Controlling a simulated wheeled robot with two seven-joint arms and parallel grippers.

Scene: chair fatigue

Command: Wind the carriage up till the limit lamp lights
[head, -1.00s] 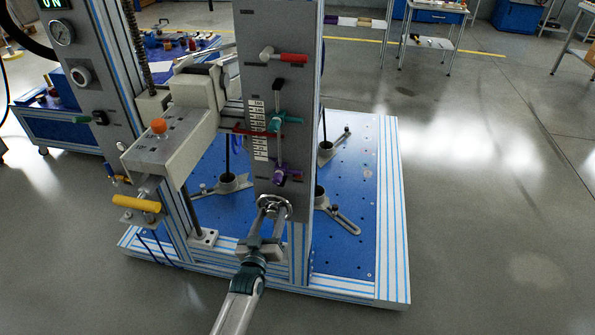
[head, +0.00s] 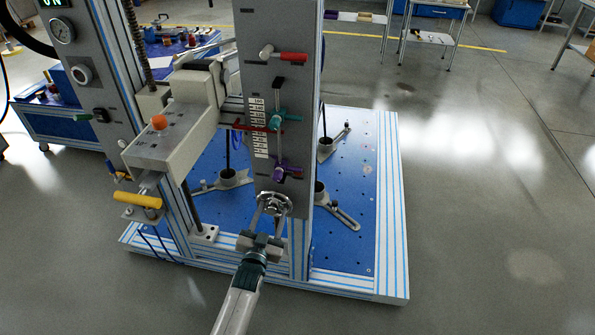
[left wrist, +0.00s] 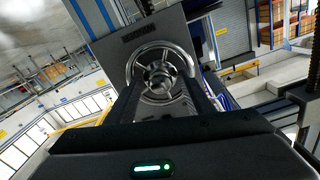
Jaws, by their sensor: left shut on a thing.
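My left gripper (head: 271,208) is at the small metal handwheel (head: 283,197) low on the front of the grey column (head: 282,25). It is shut on the handwheel's middle. The left wrist view shows the round rim and spokes of the handwheel (left wrist: 163,50) between and beyond the two fingers. The beige carriage block (head: 165,150), with an orange knob or cap (head: 159,122) on top, sits left of the column. A red pointer (head: 258,127) lies across the white scale (head: 258,145). I cannot tell which part is the limit lamp. My right gripper is out of view.
Red (head: 293,57), teal (head: 290,118) and purple (head: 288,172) handles stick out of the column above the handwheel. A yellow handle (head: 137,201) is at lower left. The blue base plate (head: 350,240) carries clamp feet. The floor at right is clear.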

